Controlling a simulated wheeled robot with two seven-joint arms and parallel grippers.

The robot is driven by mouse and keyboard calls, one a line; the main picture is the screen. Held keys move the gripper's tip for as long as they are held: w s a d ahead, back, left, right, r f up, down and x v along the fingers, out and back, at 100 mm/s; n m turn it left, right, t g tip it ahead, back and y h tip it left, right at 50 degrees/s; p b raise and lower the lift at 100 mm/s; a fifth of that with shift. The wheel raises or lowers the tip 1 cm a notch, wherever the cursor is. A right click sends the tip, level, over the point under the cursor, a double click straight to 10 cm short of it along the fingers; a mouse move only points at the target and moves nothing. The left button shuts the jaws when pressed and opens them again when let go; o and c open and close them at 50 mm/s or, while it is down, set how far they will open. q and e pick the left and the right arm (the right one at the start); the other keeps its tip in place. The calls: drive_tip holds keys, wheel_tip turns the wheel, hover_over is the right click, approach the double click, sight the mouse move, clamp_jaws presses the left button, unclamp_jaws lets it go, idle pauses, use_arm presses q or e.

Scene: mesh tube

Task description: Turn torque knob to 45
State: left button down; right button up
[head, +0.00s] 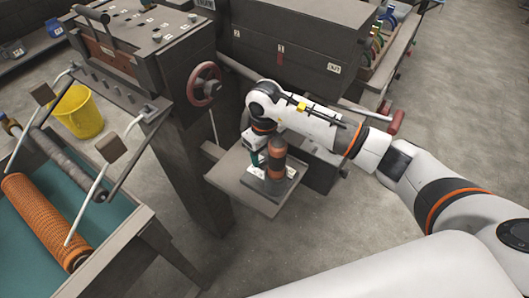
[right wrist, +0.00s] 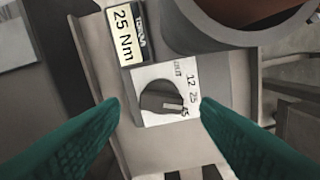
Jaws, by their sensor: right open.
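The torque knob (right wrist: 160,98) is dark and round, on a white plate in the right wrist view. Its light mark sits on the lower right of the knob, toward the partly covered label that seems to read 45. Labels 12 and 25 stand above it. A small sign (right wrist: 124,33) beside it reads 25 Nm. My right gripper (right wrist: 159,101) is open, its teal fingers on either side of the knob with gaps. In the head view, the right gripper (head: 256,158) is over the small stand, and the knob is hidden or too small to tell. My left gripper is not in view.
A dark cylinder with an orange band (head: 276,160) stands close beside the right gripper on the small grey shelf (head: 240,180). A red handwheel (head: 204,84) is up to the left. An orange mesh roll (head: 44,220) and yellow bucket (head: 77,112) are farther left.

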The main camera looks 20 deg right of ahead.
sight(265, 160)
drive_tip(key=shift+s+f, duration=0.1)
drive_tip(key=shift+f, duration=0.8)
drive_tip(key=c, duration=1)
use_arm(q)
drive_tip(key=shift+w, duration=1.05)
use_arm(e)
drive_tip(key=m, duration=0.4)
drive_tip(key=o, duration=1)
use_arm(q)
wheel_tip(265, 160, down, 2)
drive_tip(key=b, duration=0.2)
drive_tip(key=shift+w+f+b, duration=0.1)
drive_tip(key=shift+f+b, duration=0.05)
drive_tip(key=shift+b, duration=0.15)
use_arm(e)
wheel_tip(265, 160, up, 12)
